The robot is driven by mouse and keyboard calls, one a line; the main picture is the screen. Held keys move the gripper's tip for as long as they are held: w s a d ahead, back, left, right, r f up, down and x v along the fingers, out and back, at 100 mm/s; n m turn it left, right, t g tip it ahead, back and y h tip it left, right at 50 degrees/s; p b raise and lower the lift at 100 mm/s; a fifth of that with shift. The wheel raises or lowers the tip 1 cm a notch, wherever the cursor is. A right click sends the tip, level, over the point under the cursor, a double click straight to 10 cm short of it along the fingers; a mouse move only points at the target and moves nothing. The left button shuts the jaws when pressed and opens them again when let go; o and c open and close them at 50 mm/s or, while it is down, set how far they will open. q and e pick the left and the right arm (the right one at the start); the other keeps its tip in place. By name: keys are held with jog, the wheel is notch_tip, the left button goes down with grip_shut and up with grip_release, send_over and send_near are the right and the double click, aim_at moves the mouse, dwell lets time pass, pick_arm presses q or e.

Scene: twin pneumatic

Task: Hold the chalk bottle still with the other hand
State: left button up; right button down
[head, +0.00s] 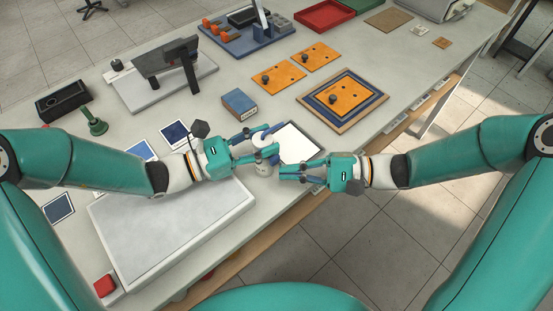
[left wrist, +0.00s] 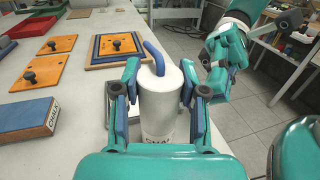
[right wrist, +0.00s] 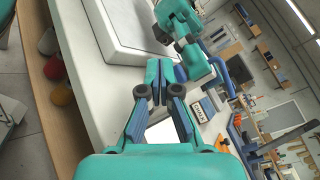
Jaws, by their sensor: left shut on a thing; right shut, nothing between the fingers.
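The chalk bottle (left wrist: 160,108) is a white cylinder with a bent blue spout. It stands upright between the fingers of my left gripper (left wrist: 160,92), which is shut on its sides. In the head view the bottle (head: 263,170) is largely hidden by my left gripper (head: 272,140); whether its base touches the table is unclear. My right gripper (head: 285,172) is shut and empty, just right of the bottle and lower in the picture. Its closed fingers also show in the right wrist view (right wrist: 165,70).
A white-topped pad (head: 300,143) lies beside the grippers near the table edge. A blue box (head: 240,104) labelled chalk stands behind. A large pale slab (head: 165,235) lies at front left. Orange plates with knobs (head: 284,77) lie farther back.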

jog(key=shift+s+d, duration=0.1)
jog(key=shift+s, duration=0.05)
jog(key=shift+s+d, duration=0.75)
jog(key=shift+s, duration=0.25)
jog(key=shift+s+d, duration=0.75)
jog(key=shift+s, duration=0.2)
pick_arm(q)
jog(key=o, duration=1.3)
jog(key=shift+o, duration=0.2)
